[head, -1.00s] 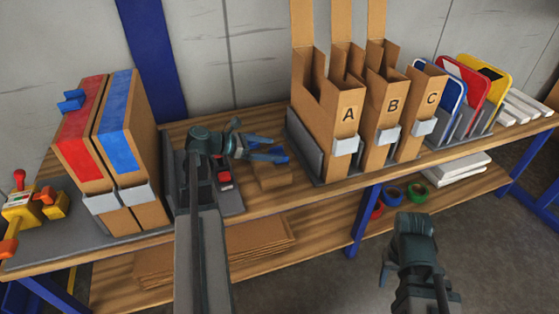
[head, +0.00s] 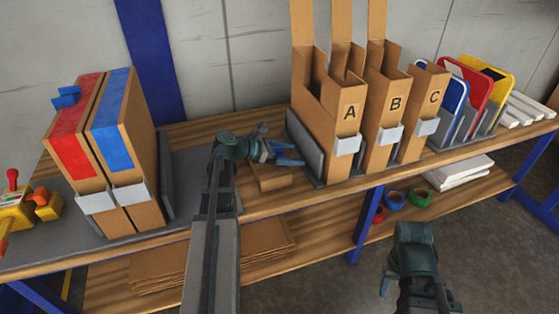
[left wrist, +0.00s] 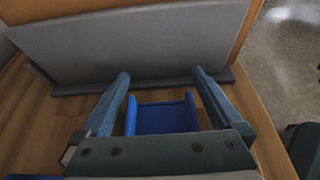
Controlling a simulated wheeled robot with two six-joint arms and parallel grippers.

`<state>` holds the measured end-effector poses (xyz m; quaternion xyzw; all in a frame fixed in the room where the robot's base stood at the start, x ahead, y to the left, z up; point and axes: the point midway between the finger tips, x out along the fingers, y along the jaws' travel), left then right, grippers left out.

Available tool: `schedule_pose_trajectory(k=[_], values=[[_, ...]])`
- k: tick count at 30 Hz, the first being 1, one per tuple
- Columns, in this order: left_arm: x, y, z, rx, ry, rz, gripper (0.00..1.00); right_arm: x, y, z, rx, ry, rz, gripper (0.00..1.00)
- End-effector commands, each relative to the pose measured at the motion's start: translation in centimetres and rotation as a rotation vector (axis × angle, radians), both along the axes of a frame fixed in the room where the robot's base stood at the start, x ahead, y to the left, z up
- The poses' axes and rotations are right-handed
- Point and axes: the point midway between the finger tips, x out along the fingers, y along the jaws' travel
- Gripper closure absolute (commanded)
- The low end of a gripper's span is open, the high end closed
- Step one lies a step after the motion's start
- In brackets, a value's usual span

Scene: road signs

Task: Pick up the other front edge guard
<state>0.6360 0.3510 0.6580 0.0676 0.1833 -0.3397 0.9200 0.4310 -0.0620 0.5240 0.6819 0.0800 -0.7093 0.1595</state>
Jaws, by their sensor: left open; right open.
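A blue channel-shaped piece, which looks like the edge guard (left wrist: 163,117), lies between the two spread fingers of my left gripper (left wrist: 162,85) in the left wrist view. Gaps show at both sides of it. In the head view my left gripper (head: 288,155) is over the bench just left of the box rack, and its blue fingers blend with the piece. A blue bracket (head: 66,97) sits at the top of the red-striped carton (head: 72,150). My right gripper (head: 388,285) is low in front of the bench, open and empty, partly hidden by its own wrist.
Cartons A, B and C (head: 349,130) stand in a rack right of my left gripper; its grey side plate (left wrist: 140,40) is close ahead. A blue-striped carton (head: 122,150) stands at left. A small cardboard piece (head: 272,180) lies below my left gripper. Signs (head: 480,95) stand further right.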

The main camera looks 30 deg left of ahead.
Motion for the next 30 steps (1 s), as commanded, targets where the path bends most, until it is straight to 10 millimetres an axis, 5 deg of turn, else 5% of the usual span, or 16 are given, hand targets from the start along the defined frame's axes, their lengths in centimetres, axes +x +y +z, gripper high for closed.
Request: schedule_pose_trajectory(k=[4, 17, 30], values=[[0.0, 0.0, 0.1, 0.0, 0.0, 0.001, 0.02, 0.0, 0.0, 0.1, 0.0, 0.0, 0.0, 0.5], [0.0, 0.1, 0.1, 0.0, 0.0, 0.001, 0.78, 0.0, 0.0, 0.1, 0.0, 0.0, 0.0, 0.5], [0.0, 0.1, 1.2, 0.0, -0.001, 0.001, 0.78, 0.0, 0.0, 1.2, -0.001, 0.0, -0.002, 0.5]])
